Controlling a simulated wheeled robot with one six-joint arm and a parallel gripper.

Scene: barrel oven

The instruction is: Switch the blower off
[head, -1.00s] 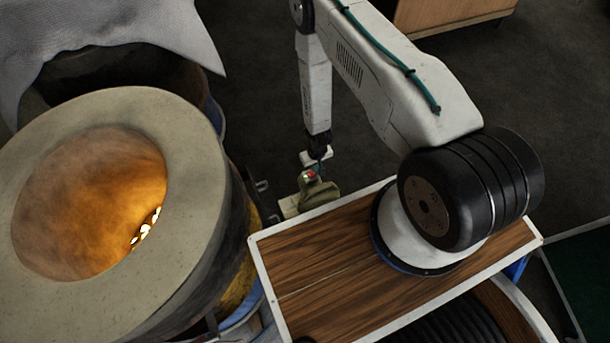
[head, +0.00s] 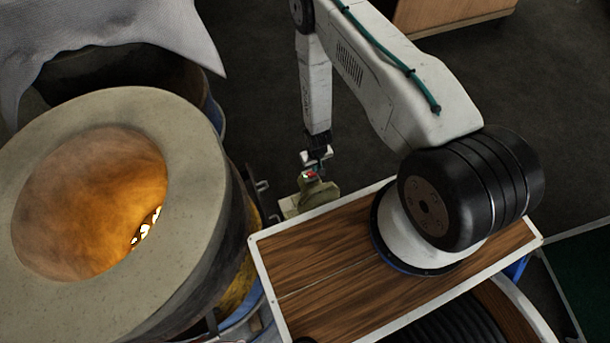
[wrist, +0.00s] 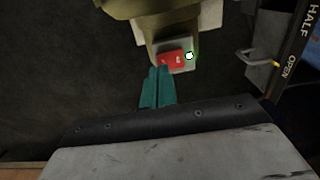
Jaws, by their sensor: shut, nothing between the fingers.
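The blower (head: 318,192) is an olive-coloured unit beside the barrel oven, in the middle of the head view. Its red rocker switch (wrist: 171,61) sits in a grey housing in the wrist view, with a small lit green-white lamp (wrist: 189,56) at its right. The switch also shows as a small red spot in the head view (head: 310,175). My gripper (wrist: 157,72) is shut and empty, its teal fingers together. The fingertips lie at the lower left edge of the switch in the picture; I cannot tell whether they touch it.
The barrel oven (head: 190,235) stands at left with glowing embers inside and a concrete rim. A grey sheet (head: 120,25) drapes behind it. A lever plate marked HALF and OPEN (wrist: 291,55) is right of the switch. Dark floor (head: 255,110) lies open behind the blower.

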